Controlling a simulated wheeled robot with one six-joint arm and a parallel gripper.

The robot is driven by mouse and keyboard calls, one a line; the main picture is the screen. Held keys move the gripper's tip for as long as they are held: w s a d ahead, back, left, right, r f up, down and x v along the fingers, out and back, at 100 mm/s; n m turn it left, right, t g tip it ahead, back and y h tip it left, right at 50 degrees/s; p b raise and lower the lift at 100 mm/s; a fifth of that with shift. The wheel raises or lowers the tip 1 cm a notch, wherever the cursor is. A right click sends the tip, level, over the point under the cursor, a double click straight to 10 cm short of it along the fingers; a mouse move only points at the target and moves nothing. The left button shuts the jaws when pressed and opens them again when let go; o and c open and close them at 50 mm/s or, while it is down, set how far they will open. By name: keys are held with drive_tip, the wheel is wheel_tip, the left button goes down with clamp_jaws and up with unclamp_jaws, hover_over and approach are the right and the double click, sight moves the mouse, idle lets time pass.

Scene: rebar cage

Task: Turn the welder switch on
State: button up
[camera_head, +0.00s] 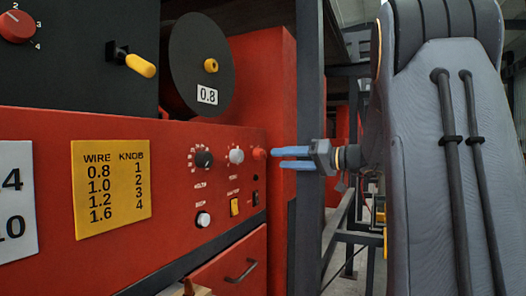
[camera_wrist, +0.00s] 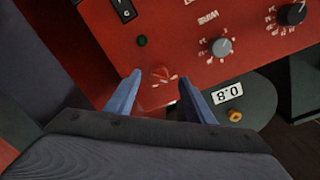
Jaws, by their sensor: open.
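The red welder panel (camera_head: 180,165) fills the left and middle of the head view. Near its right end is a black rocker switch (camera_head: 256,198), also at the top of the wrist view (camera_wrist: 124,10) with white marks. Above it is a small dark indicator (camera_wrist: 142,41). A red round knob (camera_head: 259,154) sits at the panel's upper right corner; in the wrist view it (camera_wrist: 162,75) shows white marks. My gripper (camera_head: 272,157) is open, its blue fingers pointing at the red knob. In the wrist view the knob appears between the fingertips (camera_wrist: 160,78); I cannot tell if they touch it.
A black 0.8 wire spool (camera_head: 200,65) stands above the panel. A dark post (camera_head: 310,150) is beside my gripper.

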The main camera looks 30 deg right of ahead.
sight(265, 153)
drive_tip(key=shift+t, duration=0.3)
drive_tip(key=p+x, duration=0.1)
drive_tip(key=x, duration=0.1)
drive_tip(key=r+p+x, duration=0.1)
drive_tip(key=x, duration=0.1)
drive_tip(key=p+x, duration=0.1)
drive_tip(key=x, duration=0.2)
drive_tip(key=shift+w+d+r, duration=0.25)
drive_tip(key=shift+w+d, duration=0.1)
drive_tip(key=c, duration=1)
